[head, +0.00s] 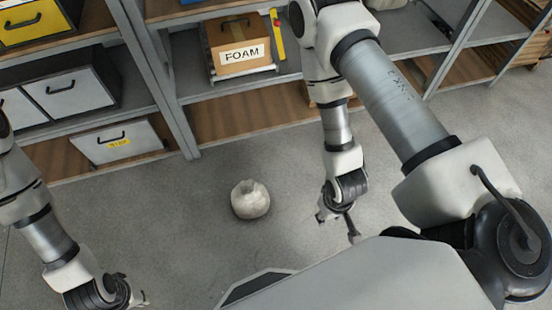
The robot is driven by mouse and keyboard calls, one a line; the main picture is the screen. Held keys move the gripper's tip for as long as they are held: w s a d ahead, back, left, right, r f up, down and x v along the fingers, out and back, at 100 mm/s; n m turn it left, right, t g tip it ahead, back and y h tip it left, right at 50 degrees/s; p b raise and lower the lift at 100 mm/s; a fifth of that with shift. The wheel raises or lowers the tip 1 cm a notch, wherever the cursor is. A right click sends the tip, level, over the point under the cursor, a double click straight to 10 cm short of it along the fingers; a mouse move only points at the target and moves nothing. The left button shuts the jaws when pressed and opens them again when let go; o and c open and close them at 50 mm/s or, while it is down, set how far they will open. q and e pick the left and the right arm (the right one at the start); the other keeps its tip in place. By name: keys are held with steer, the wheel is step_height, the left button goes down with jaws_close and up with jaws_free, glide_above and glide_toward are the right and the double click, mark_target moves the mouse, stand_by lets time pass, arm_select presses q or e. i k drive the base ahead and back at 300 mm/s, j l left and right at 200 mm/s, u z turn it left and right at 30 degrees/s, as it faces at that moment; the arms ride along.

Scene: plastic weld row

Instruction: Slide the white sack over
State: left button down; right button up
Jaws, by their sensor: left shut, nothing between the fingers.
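The white sack (250,199) is a small, rounded, off-white bundle standing on the bare grey floor near the middle of the head view. My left gripper (138,299) is at the lower left, close to the bottom edge of the picture, shut and empty. It is well to the left of the sack and nearer to me, not touching it. My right gripper (338,228) hangs to the right of the sack, pointing down with its fingers spread and nothing between them. A clear gap separates it from the sack.
A metal shelf rack runs along the back, with a cardboard FOAM box (238,45), a white bin (115,140), a grey-white box (70,90) and a yellow-fronted bin (35,22). The grey floor (190,225) around the sack is clear.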

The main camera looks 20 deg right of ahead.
mark_target(250, 199)
steer(key=k+l+z, duration=0.3)
steer(key=k, duration=0.25)
steer(key=i+l, duration=0.35)
steer(key=i+l+u, duration=0.1)
steer(key=i+l, duration=0.2)
steer(key=l, duration=0.2)
steer(key=i+l, duration=0.3)
steer(key=l, duration=0.2)
steer(key=i+j+u, duration=0.05)
